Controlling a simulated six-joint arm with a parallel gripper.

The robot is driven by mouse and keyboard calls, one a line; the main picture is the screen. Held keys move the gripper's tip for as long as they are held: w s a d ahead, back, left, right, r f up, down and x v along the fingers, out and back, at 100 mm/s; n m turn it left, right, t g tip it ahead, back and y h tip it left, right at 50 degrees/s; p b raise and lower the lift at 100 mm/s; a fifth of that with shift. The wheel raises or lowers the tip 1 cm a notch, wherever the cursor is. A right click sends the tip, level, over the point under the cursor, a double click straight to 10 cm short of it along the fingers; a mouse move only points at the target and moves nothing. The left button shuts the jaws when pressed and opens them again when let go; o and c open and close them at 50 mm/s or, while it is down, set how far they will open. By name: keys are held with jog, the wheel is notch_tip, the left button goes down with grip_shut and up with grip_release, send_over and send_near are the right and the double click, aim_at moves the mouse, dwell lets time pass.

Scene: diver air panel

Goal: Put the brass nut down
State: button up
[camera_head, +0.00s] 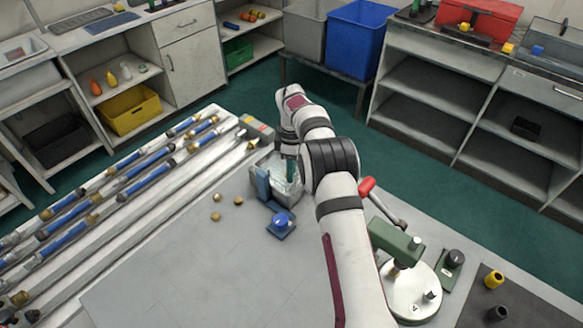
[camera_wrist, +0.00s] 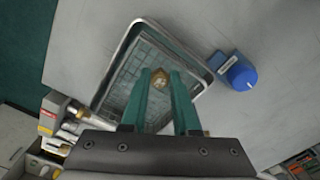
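Beneath is a grey tray (camera_wrist: 126,58) with a pale, gridded floor. In the head view my gripper (camera_head: 290,176) points down into the tray (camera_head: 265,158), and the nut is hidden there. The gap between nut and tray floor cannot be told.
Several loose brass nuts (camera_head: 216,216) lie on the bench left of the tray. A blue-knobbed block (camera_head: 281,222) stands beside the tray and shows in the wrist view (camera_wrist: 240,76). Rails with blue-sleeved tubes (camera_head: 135,187) run along the left. The bench's front left is clear.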

jog(key=o, duration=0.4)
notch_tip(320, 180, up, 13)
jog(key=s+d+r+m, duration=0.1)
jog(key=s+r+m, duration=0.4)
jog(key=s+r, duration=0.25)
jog(key=s+r+m+y, duration=0.1)
jog(key=s+m, duration=0.9)
jog(key=s, duration=1.3)
jog(key=s+f+m, duration=0.5)
jog(key=s, duration=0.6)
jog(key=shift+s+f+m+y, duration=0.25)
jog(key=shift+s+m+y, duration=0.05)
jog(key=shift+s+y, duration=0.1)
